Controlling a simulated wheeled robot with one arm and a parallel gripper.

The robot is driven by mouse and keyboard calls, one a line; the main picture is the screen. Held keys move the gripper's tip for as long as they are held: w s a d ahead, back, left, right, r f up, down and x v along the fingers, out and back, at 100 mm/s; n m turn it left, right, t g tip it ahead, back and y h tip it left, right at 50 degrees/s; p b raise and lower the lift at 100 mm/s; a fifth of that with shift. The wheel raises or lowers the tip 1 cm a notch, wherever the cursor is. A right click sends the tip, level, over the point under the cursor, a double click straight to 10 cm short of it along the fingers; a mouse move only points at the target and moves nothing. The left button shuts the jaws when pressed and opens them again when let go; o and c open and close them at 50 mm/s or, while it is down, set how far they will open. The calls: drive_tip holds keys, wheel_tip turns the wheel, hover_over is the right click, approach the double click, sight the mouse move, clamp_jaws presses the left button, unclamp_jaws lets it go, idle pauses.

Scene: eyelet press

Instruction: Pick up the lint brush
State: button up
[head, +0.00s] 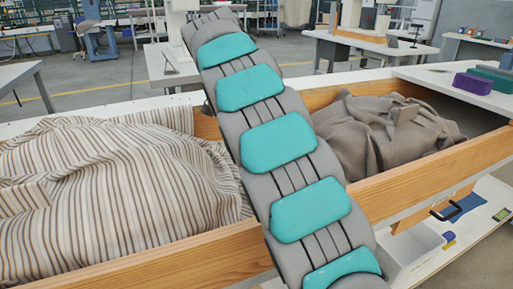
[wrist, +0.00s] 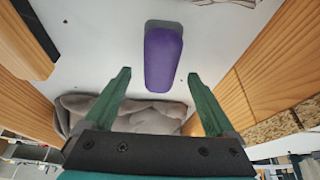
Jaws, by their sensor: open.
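A long purple block with rounded edges (wrist: 164,58), which looks like the lint brush, lies on a white surface in the wrist view. No bristles or handle can be made out on it. My gripper (wrist: 158,88) is open, with its two green fingers apart. In the picture the block lies between and beyond the fingertips, and neither finger touches it. Nothing is held.
Wooden-walled bins hold striped cloth (head: 110,195) and grey-brown cloth (head: 385,135). Grey cloth (wrist: 130,110) also shows in the wrist view, between wooden boards (wrist: 275,55). A purple box (head: 472,85) stands on the white top at right. A lower shelf holds a white tub (head: 412,256) and small items.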

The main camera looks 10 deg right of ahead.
drive_tip(key=shift+x, duration=1.3)
drive_tip(key=shift+f, duration=0.25)
drive_tip(key=c, duration=1.4)
drive_tip(key=shift+r, duration=0.1)
drive_tip(key=shift+a+r+p, duration=0.1)
drive_tip(key=shift+r+p, duration=0.95)
drive_tip(key=shift+r, duration=3.35)
drive_tip(key=shift+r+p, duration=0.4)
drive_tip(key=shift+r, duration=0.35)
